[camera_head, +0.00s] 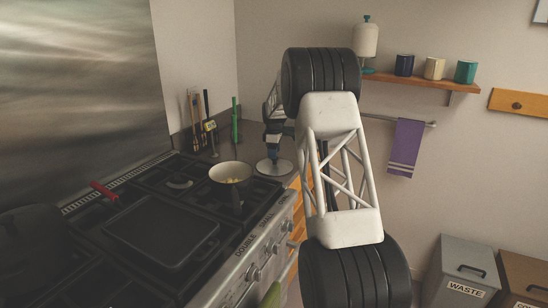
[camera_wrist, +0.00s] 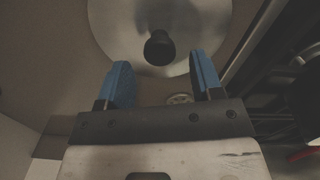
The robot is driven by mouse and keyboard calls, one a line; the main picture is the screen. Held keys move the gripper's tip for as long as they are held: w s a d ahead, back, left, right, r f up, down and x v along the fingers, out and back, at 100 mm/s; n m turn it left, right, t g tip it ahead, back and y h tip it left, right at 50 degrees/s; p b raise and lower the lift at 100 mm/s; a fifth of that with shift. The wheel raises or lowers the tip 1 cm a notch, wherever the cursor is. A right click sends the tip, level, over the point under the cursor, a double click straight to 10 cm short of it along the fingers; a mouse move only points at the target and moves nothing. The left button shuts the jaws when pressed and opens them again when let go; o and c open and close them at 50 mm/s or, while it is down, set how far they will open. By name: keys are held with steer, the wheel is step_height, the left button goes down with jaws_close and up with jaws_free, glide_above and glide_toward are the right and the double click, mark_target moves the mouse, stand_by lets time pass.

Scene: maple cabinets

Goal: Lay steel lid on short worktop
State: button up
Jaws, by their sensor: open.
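The steel lid (camera_wrist: 115,25) is a round shiny disc with a black knob (camera_wrist: 160,47), lying on a brownish surface in the wrist view. In the head view, the lid (camera_head: 274,168) lies flat on the short worktop (camera_head: 253,152) beyond the stove. My gripper (camera_wrist: 159,60) is open, its two blue fingers pointing toward the lid. The knob appears between and slightly beyond the fingertips, with no contact visible. In the head view my gripper (camera_head: 274,139) is above the lid, partly hidden by my arm.
The stove (camera_head: 150,230) fills the lower left, with a griddle and a cream pan (camera_head: 230,173) beside the worktop. A shelf (camera_head: 420,82) with mugs hangs right; waste bins (camera_head: 465,270) stand below.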

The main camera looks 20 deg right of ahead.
step_height(320, 180, up, 9)
stand_by(0.5)
steer(key=shift+r, duration=0.15)
stand_by(0.5)
steer(key=s+a+r+m, duration=0.2)
steer(key=s+a+r, duration=0.25)
steer(key=s, duration=0.75)
steer(key=s+a+r+m+t, duration=0.1)
steer(key=s+a+r+m, duration=0.15)
steer(key=s+r, duration=0.6)
steer(key=s+a+r+m, duration=0.2)
steer(key=s+a, duration=0.2)
steer(key=s, duration=1)
steer(key=s+a+f+m, duration=0.2)
steer(key=s+f, duration=0.1)
steer(key=s, duration=1)
steer(key=s+a+f+m+t, duration=0.1)
steer(key=s+a+f, duration=0.1)
steer(key=s, duration=1.1)
steer(key=s+a+f+m, duration=0.2)
steer(key=s+f, duration=0.2)
steer(key=s, duration=0.9)
steer(key=shift+s+f+m+t, duration=0.25)
steer(key=shift+f+m+t, duration=0.05)
steer(key=shift+f+m, duration=0.1)
